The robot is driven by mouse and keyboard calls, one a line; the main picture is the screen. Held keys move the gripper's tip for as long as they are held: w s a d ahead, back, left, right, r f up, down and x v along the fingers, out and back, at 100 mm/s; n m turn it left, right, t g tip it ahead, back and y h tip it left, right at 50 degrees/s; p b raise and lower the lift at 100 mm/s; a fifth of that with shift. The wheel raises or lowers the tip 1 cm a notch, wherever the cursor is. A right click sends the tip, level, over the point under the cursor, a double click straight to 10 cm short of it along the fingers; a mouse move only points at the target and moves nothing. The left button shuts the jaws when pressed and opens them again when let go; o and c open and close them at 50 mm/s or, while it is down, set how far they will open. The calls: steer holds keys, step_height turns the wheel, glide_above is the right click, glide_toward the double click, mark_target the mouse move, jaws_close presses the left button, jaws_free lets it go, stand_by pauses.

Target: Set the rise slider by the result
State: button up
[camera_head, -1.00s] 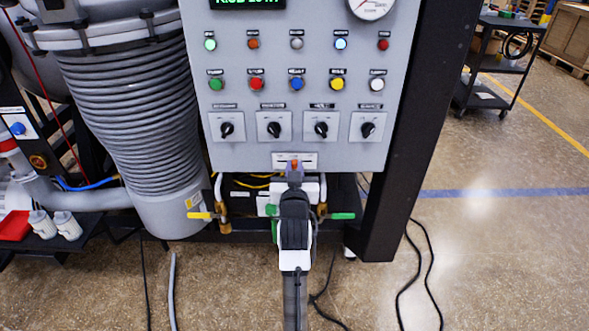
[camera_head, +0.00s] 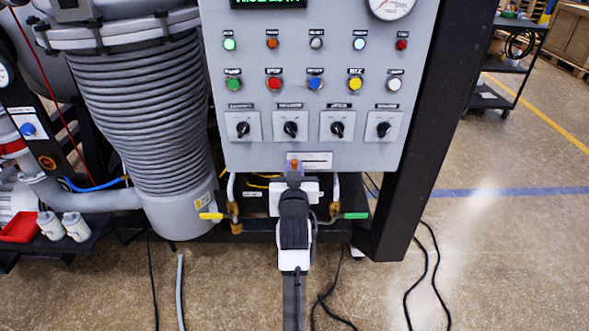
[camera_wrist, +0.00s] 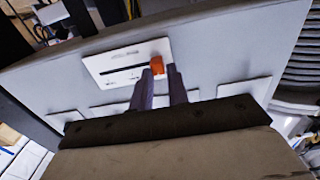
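The rise slider is a white plate (camera_head: 318,160) with a dark slot, low on the grey panel. Its orange knob (camera_head: 294,164) sits near the plate's left end. In the wrist view, where the panel appears turned over, the slider plate (camera_wrist: 112,66) shows its dark slot left of the orange knob (camera_wrist: 157,65). My gripper (camera_wrist: 160,73) has one finger on each side of the knob and appears shut on it. In the head view my gripper (camera_head: 294,174) reaches up from below. The green readout (camera_head: 268,3) is cut off at the top edge and unreadable.
Four rotary switches (camera_head: 337,127) sit just above the slider, with rows of lamps and buttons higher up. A yellow-handled valve (camera_head: 211,216) and a green-handled valve (camera_head: 355,216) flank my arm below the panel. Cables (camera_head: 430,265) lie on the open floor at right.

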steer(key=o, duration=0.4)
steer(key=shift+a, duration=0.3)
steer(key=shift+d, duration=0.1)
steer(key=shift+s, duration=0.2)
steer(key=s+b, duration=0.2)
steer(key=s, duration=1.1)
steer(key=shift+s, duration=0.2)
